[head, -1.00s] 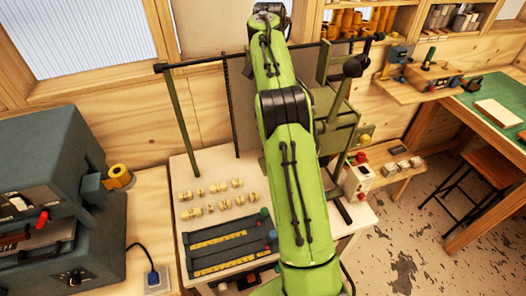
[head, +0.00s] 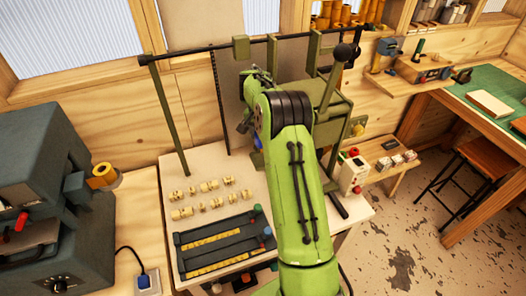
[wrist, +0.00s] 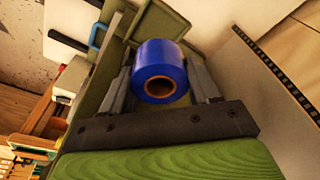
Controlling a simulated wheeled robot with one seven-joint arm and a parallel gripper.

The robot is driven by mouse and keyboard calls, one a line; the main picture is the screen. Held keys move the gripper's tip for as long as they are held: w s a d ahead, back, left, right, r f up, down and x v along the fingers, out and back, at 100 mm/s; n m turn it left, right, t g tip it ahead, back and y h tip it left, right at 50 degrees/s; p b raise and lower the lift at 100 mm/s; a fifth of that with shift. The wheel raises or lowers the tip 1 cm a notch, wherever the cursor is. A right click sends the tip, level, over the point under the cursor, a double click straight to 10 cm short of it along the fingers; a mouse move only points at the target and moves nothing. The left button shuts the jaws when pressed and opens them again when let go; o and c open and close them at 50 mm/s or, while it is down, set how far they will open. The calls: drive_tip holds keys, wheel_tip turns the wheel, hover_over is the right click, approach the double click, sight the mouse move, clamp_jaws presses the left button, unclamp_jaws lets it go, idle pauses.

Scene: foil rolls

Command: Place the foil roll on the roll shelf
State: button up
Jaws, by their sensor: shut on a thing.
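A shiny blue foil roll (wrist: 160,58) with a brown cardboard core shows end-on in the wrist view. My gripper (wrist: 160,78) is shut on it, with a finger at each side. In the head view only a small blue patch (head: 243,127) shows left of my green arm; the fingers are mostly hidden there. A wooden wall shelf (head: 318,31) with several gold and orange rolls, likely the roll shelf, is at the top of the head view, apart from my gripper.
An olive frame with a dark crossbar (head: 200,57) rises from the white bench (head: 180,160). Small brass parts (head: 208,186) and dark trays (head: 225,240) lie on it. A grey machine (head: 45,200) with a gold roll (head: 103,173) stands left. Open floor lies right.

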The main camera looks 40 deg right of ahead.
wheel_tip(320, 180, down, 8)
drive_tip(key=shift+r, duration=0.25)
drive_tip(key=shift+f, duration=0.15)
drive_tip(key=o, duration=0.8)
drive_tip(key=shift+o, duration=0.2)
